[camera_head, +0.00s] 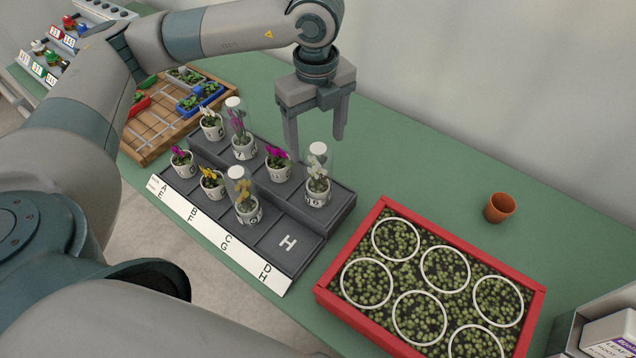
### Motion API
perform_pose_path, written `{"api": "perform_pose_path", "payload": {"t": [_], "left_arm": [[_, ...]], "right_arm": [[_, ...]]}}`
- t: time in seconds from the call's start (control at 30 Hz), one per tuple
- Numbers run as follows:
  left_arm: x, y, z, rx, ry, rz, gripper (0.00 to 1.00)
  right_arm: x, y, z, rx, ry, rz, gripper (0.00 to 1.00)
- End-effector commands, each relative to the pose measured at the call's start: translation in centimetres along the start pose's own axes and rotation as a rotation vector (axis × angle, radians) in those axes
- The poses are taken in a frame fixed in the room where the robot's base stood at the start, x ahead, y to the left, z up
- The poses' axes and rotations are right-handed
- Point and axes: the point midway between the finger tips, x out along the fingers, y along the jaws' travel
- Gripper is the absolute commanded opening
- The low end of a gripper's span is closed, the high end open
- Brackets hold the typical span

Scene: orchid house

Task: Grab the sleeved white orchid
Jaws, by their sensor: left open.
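The sleeved white orchid (318,178) stands upright in a white pot inside a clear sleeve with a white top. It is at the right end of the back row of the dark stepped rack (338,212). My left gripper (316,142) is open and empty, pointing down. In the picture its fingertips show just above and around the sleeve's top; I cannot tell the exact depth between them. A white orchid without a sleeve (210,124) stands at the left end of the back row. My right gripper is not in view.
Sleeved magenta (241,140) and yellow (246,205) orchids and several bare ones share the rack. The front slot marked H (287,243) is empty. A red-framed plant tray (335,300) and terracotta pot (499,208) stand right. A wooden tray (150,145) is left.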

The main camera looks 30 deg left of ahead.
Motion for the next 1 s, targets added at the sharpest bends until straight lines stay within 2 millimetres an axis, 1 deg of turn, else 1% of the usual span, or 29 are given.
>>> {"api": "perform_pose_path", "payload": {"t": [0.03, 0.1, 0.2, 0.33, 0.47, 0.6, 0.77, 0.87, 1.0], "left_arm": [[0.7, 0.2, 0.0, 0.001, 0.001, 0.005, 0.7], [1.9, 0.1, 0.0, 0.001, 0.002, 0.004, 0.7], [3.5, 0.1, 0.0, 0.0, 0.001, 0.003, 0.7], [4.8, 0.0, 0.0, 0.0, 0.0, 0.001, 0.7], [5.4, 0.0, 0.0, 0.001, 0.0, 0.0, 0.7], [5.5, 0.0, 0.0, 0.001, 0.0, -0.001, 0.7], [5.5, 0.0, 0.0, 0.001, 0.0, -0.001, 0.7], [5.6, -0.1, 0.0, 0.0, 0.0, 0.0, 0.7], [6.5, -0.1, -0.1, 0.001, 0.0, 0.002, 0.7]], "right_arm": [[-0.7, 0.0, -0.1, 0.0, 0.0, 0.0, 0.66], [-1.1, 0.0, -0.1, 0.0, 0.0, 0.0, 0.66], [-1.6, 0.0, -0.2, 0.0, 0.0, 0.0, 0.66], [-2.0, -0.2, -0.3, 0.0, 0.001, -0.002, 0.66], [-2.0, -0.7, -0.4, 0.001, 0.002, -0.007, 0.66], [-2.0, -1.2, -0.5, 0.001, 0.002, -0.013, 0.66], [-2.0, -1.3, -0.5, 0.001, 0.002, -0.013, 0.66], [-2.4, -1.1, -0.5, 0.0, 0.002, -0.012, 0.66], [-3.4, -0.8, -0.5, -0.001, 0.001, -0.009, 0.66]]}}
